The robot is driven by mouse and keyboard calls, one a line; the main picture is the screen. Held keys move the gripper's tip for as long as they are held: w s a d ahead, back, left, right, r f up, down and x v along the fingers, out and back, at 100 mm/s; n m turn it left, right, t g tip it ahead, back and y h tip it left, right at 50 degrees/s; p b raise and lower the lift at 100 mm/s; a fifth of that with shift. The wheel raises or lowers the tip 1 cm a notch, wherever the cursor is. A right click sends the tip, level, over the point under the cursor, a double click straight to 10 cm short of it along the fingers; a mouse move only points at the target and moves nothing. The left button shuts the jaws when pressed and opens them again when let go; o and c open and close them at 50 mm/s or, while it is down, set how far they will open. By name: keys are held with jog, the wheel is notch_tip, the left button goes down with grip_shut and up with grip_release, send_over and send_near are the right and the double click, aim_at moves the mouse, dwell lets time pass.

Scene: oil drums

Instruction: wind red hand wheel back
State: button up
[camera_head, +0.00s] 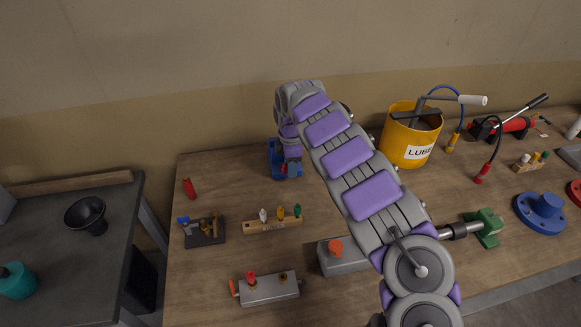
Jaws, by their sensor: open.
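My arm reaches from the lower right to the back middle of the workbench and bends down there. My gripper (287,152), small and partly hidden by its own links, points down at a blue fixture (275,163) with a small red part on its front. I cannot tell whether they touch. An orange-red round knob (336,247) sits on a grey block (340,264), partly behind my arm. A grey valve block (268,290) at the front has a small red knob (251,279). I cannot tell for sure which red part is the hand wheel.
A yellow lube bucket (408,138) stands right of my arm. A wooden rack (272,227) and a dark tool stand (206,236) lie front left. A green vise-like part (487,228) and a blue flange (540,213) are at right. The bench's back left is mostly clear.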

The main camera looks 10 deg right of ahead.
jog(key=shift+a+f, duration=0.1)
jog(key=shift+a, duration=0.05)
grip_shut()
dwell(0.4)
jog(key=shift+h+p, duration=0.3)
jog(key=shift+p, duration=0.05)
